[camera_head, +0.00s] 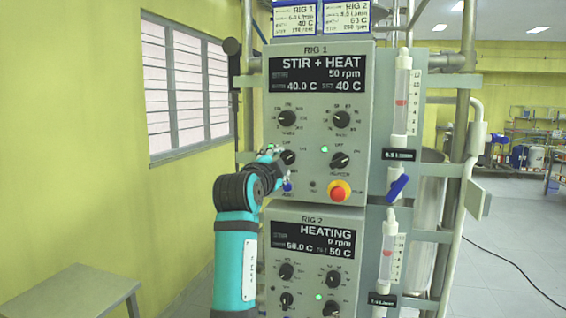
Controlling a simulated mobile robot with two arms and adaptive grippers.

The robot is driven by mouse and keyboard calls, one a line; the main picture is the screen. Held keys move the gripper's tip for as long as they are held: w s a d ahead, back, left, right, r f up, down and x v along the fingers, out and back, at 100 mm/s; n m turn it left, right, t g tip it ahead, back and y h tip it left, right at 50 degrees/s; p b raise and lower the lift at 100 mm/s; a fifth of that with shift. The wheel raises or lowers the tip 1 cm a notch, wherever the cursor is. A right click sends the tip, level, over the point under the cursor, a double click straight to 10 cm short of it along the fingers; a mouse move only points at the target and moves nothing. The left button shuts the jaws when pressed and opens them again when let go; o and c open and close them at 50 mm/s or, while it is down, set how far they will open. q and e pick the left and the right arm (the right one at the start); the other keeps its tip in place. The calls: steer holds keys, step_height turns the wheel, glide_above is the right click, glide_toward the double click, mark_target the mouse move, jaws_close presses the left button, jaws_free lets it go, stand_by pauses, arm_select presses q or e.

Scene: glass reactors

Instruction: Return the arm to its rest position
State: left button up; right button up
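My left arm, teal with dark joints, rises from the bottom left of centre. Its gripper (276,157) is at the lower left knob (288,158) of the RIG 1 panel (318,190). The fingers are small and partly hidden by the wrist, so I cannot tell whether they touch the knob or are open or shut. The RIG 1 display (318,74) reads STIR + HEAT, 50 rpm, 40.0 C. A green light (325,149) is lit on this panel. My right gripper is not in view.
A red emergency button (339,190) sits right of the gripper. The RIG 2 panel (316,255) is below. Flowmeter tubes (402,95) and a blue valve handle (398,187) stand at the right. A grey table (75,290) is at the lower left. Open space lies between table and rig.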

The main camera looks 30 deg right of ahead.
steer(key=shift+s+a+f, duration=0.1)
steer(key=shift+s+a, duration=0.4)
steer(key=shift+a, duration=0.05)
